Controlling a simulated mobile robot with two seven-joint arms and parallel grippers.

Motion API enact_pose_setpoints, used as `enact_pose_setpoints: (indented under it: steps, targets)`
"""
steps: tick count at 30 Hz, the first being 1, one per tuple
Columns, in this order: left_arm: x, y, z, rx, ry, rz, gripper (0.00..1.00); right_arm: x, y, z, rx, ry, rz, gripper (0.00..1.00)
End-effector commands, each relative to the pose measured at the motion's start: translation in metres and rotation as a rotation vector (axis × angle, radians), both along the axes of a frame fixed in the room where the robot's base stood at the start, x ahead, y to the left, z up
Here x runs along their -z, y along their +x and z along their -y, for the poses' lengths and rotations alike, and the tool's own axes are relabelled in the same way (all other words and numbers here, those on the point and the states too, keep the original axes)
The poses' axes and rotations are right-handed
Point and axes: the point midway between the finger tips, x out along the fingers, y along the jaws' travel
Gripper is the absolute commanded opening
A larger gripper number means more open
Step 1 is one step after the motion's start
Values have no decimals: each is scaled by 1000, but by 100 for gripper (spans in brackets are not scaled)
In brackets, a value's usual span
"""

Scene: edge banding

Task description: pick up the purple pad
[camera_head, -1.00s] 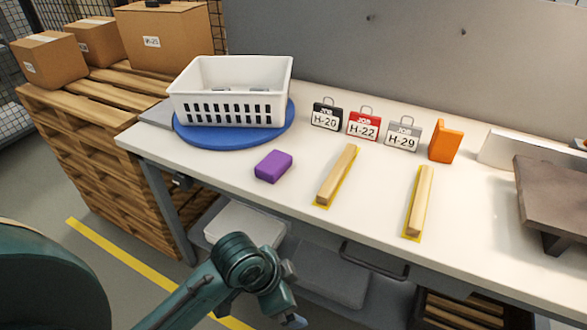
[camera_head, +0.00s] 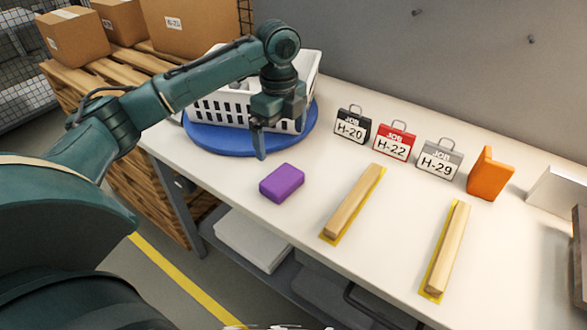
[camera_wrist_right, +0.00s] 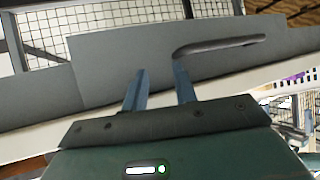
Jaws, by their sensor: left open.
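The purple pad (camera_head: 282,183) lies flat on the white bench top, in front of the blue round turntable (camera_head: 208,142). My left gripper (camera_head: 280,134) points down above the turntable's front right part, in front of the white basket (camera_head: 226,106). It is open and empty, behind the pad and apart from it. My left arm and gripper hide part of the basket. In the right wrist view my right gripper (camera_wrist_right: 160,88) has its two fingers apart with nothing held between them. The pad does not show clearly there.
Two wooden strips (camera_head: 354,202) (camera_head: 446,248) lie on yellow marks right of the pad. Job tags, black (camera_head: 353,125), red (camera_head: 396,141) and grey (camera_head: 440,158), and an orange block (camera_head: 490,174) stand behind.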

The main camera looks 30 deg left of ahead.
Motion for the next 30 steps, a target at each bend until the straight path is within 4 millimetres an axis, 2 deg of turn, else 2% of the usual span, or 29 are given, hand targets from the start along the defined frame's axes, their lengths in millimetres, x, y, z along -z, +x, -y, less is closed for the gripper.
enact_pose_setpoints:
  steps: [6, 12, 19, 25, 30]
  targets:
    - [37, -1, 0, 0, 0, -6, 100, 8, -13, -1, -2, 1, -33, 28]
    - [69, 0, 0, -1, 0, -3, 100, 10, -15, -1, -3, 1, -38, 28]
    - [85, 0, 0, 0, 0, -2, 100, 7, -13, -1, -3, 0, -33, 28]
    - [115, 1, 0, 0, 0, -2, 100, 5, -11, -1, -2, -1, -31, 28]
    - [129, 1, 0, 0, 0, 0, 100, 5, -10, 0, 0, -4, -31, 28]
